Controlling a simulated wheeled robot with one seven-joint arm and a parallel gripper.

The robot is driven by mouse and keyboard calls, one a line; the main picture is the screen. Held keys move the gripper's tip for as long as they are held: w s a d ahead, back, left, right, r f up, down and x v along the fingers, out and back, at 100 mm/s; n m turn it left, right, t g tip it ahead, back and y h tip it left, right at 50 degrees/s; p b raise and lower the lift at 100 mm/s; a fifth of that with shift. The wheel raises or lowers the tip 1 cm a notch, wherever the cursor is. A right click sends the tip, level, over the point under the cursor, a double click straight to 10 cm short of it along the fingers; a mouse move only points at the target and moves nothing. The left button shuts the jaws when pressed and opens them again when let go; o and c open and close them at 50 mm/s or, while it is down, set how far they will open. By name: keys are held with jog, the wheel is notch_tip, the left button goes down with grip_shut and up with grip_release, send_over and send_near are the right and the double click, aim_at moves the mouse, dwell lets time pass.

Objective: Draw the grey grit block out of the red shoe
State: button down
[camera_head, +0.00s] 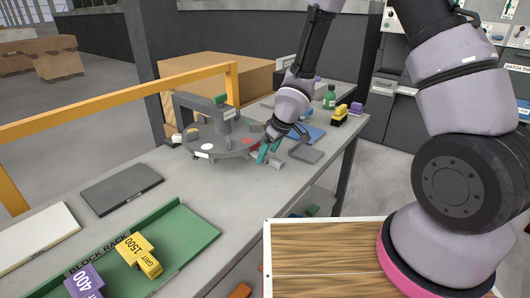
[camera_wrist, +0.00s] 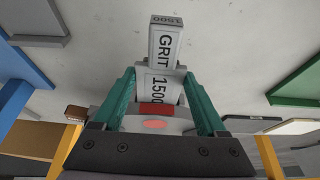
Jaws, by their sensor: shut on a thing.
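The grey grit block (camera_wrist: 165,42), marked GRIT 1500, sits between the teal fingers of my gripper (camera_wrist: 159,78) in the wrist view. My gripper is shut on it. The red shoe (camera_wrist: 157,109) shows as a red strip just below the block's lower part, at the edge of the round grey disc. I cannot tell whether the block still sits in the shoe. In the head view my gripper (camera_head: 268,152) is at the right edge of the disc, close to a red spot on it. The block is small there and mostly hidden by the fingers.
The grey disc (camera_head: 207,150) with its arch stands on the bench. A green block rack (camera_head: 190,222) holds yellow and purple blocks at the front left. Bare bench lies in front of the disc.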

aim_at(277, 159)
jog(key=shift+s+d, duration=0.75)
jog(key=shift+d, duration=0.2)
jog(key=shift+r, duration=0.1)
jog(key=shift+s+d+r, duration=0.45)
jog(key=shift+d+r, duration=0.15)
jog(key=shift+r, duration=0.1)
jog(key=shift+s+d+r, duration=0.45)
jog(key=shift+d+r, duration=0.15)
jog(key=shift+r, duration=0.1)
